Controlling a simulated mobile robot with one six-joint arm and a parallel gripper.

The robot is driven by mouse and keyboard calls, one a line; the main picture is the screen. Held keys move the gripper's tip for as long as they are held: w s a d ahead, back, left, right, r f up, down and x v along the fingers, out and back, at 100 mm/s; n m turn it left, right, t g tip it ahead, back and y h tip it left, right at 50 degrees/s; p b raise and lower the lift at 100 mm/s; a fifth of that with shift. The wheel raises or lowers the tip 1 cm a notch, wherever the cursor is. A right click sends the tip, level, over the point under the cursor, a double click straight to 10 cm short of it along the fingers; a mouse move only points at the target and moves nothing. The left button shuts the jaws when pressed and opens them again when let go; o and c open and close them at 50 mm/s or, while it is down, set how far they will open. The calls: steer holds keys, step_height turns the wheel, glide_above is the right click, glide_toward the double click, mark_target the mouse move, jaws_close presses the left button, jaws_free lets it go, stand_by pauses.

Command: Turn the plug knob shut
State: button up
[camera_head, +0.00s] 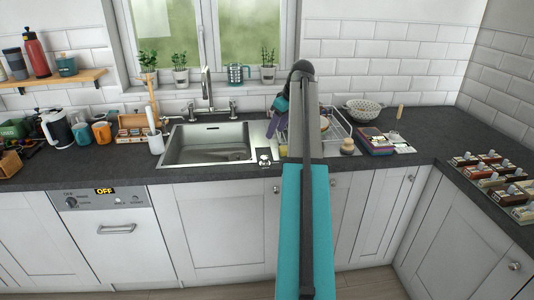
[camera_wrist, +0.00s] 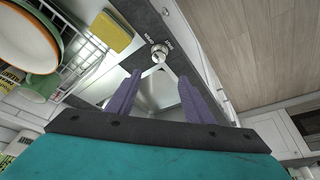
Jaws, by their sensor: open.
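The plug knob (camera_head: 264,160) is a small silver knob on the counter's front strip, just right of the sink. In the wrist view the round metal knob (camera_wrist: 159,52) shows with small lettering on either side of it, too small to read. My gripper (camera_wrist: 160,76) has two purple fingers spread apart with nothing between them. In that picture the knob lies just beyond the fingertips, between their lines, and looks apart from them. In the head view the purple fingers of my gripper (camera_head: 277,124) show beside the dish rack, partly hidden by my arm.
The steel sink (camera_head: 210,158) is left of the knob. A dish rack (camera_head: 340,128) with plates (camera_wrist: 30,42) stands close to my gripper, and a yellow sponge (camera_wrist: 107,33) is near the knob. A tall faucet (camera_head: 207,88) rises behind the sink.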

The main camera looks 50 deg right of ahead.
steer(key=shift+s+d, duration=0.1)
steer(key=shift+d, duration=0.05)
steer(key=p, duration=0.3)
glide_toward(265, 157)
steer(key=shift+x, duration=3.7)
steer(key=c, duration=1)
steer(key=shift+c, duration=0.2)
